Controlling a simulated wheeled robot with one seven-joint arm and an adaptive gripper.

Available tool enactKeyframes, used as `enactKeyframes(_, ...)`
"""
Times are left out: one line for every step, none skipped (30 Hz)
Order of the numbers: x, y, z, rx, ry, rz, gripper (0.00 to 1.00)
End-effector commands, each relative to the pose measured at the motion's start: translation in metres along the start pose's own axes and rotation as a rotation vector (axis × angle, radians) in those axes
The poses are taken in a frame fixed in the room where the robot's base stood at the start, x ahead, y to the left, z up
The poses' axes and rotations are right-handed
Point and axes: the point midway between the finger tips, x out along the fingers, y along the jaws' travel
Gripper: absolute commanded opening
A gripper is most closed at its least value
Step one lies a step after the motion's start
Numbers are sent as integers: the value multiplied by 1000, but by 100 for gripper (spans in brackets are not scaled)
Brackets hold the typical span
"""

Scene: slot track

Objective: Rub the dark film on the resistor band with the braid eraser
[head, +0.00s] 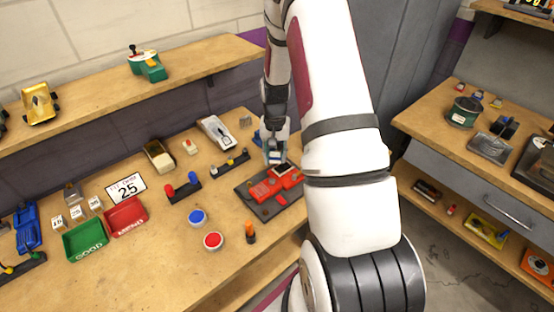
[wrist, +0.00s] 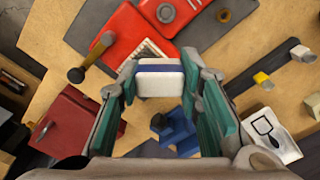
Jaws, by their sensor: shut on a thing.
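My gripper (wrist: 159,84) is shut on a white block with a blue band, which looks like the braid eraser (wrist: 160,70). The controller also shows in the wrist view (wrist: 125,28), just beyond the eraser. A pale-edged, dark rectangular patch (wrist: 152,50) on it may be the resistor band. The eraser overlaps the controller's edge in the picture; I cannot tell whether they touch.
Red and blue round pads (head: 213,240) and an orange-and-black bottle (head: 250,233) stand at the front. A red tray (head: 126,217) and a green tray (head: 85,241) are at left. A blue object (wrist: 176,130) is below my gripper in the wrist view.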

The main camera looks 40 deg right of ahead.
Motion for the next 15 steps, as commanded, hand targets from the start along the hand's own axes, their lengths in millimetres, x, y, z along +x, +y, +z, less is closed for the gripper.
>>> enactKeyframes(-6, 2, 2, -1, 1, 0, 2)
enactKeyframes(-9, 2, 2, -1, 1, 0, 2)
enactKeyframes(-13, 2, 3, -2, 2, 0, 2)
enactKeyframes(-15, 3, 4, -2, 2, 0, 2)
enactKeyframes(-18, 3, 4, -2, 2, 0, 2)
enactKeyframes(-21, 4, 5, -2, 1, 0, 2)
enactKeyframes(-23, 4, 6, -2, 1, 0, 2)
enactKeyframes(-25, 4, 6, -2, 1, 0, 2)
enactKeyframes(-27, 4, 7, -2, 1, 0, 2)
enactKeyframes(-28, 4, 7, -2, 0, 0, 2)
enactKeyframes(-28, 4, 7, -2, 0, 0, 2)
enactKeyframes(-28, 4, 7, -2, 0, 0, 2)
enactKeyframes(-28, 4, 7, -2, 0, 0, 2)
enactKeyframes(-28, 4, 7, -2, 0, 0, 2)
enactKeyframes(-28, 4, 7, -2, 0, 0, 2)
